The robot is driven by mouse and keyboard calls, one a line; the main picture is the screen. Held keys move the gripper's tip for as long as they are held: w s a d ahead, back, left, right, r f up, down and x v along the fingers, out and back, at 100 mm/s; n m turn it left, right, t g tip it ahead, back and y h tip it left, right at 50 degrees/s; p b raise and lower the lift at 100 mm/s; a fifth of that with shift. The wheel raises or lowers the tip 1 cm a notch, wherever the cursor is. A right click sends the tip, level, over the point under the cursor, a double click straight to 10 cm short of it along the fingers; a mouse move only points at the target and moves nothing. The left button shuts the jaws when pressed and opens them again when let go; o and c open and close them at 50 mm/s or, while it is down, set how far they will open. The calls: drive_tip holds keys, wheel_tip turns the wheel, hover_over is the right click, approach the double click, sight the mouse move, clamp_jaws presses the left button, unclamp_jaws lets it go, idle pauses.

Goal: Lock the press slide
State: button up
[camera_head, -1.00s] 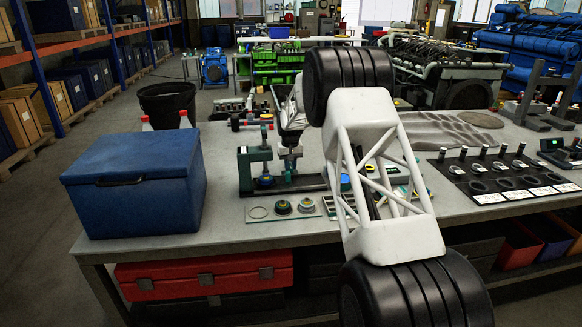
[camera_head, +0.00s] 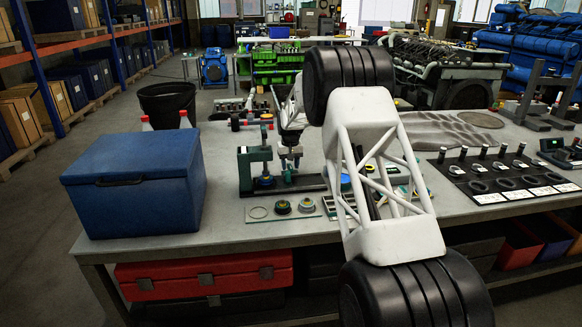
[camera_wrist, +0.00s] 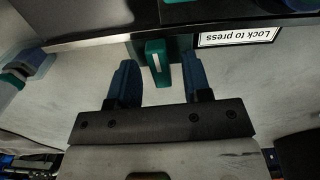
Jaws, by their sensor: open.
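In the wrist view a small teal lock tab (camera_wrist: 156,63) with a white stripe stands at the edge of a dark base (camera_wrist: 110,33). A white label (camera_wrist: 238,37) beside it reads "Lock to press". My gripper (camera_wrist: 157,68) is open, its two blue fingers on either side of the tab's near end, with a visible gap on both sides. In the head view the teal press frame (camera_head: 245,170) stands on the bench, and my gripper is small near it, partly hidden by my arm. The tab cannot be made out there.
A blue box (camera_head: 140,185) stands on the left of the bench (camera_head: 225,228). A plate with several rings and small parts (camera_head: 283,208) lies in front of the press. A black rack with several labelled rings (camera_head: 505,175) lies at right.

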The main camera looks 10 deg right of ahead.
drive_tip(key=shift+r, duration=2.6)
drive_tip(key=shift+r, duration=0.1)
drive_tip(key=shift+r, duration=1.9)
drive_tip(key=shift+s+r, duration=0.1)
drive_tip(key=s+r, duration=0.6)
drive_tip(key=s, duration=0.6)
drive_tip(key=s+d+r+t, duration=0.1)
drive_tip(key=s+r, duration=0.5)
drive_tip(key=s, duration=0.6)
drive_tip(key=s+r, duration=0.6)
drive_tip(key=s, duration=0.6)
drive_tip(key=s+f, duration=0.2)
drive_tip(key=s, duration=1)
drive_tip(key=s+f+t, duration=0.1)
drive_tip(key=s+f, duration=0.2)
drive_tip(key=s, duration=0.9)
drive_tip(key=s+f, duration=0.3)
drive_tip(key=s, duration=1)
drive_tip(key=shift+d+m+t, duration=0.3)
drive_tip(key=shift+d+m, duration=0.1)
drive_tip(key=shift+d, duration=0.05)
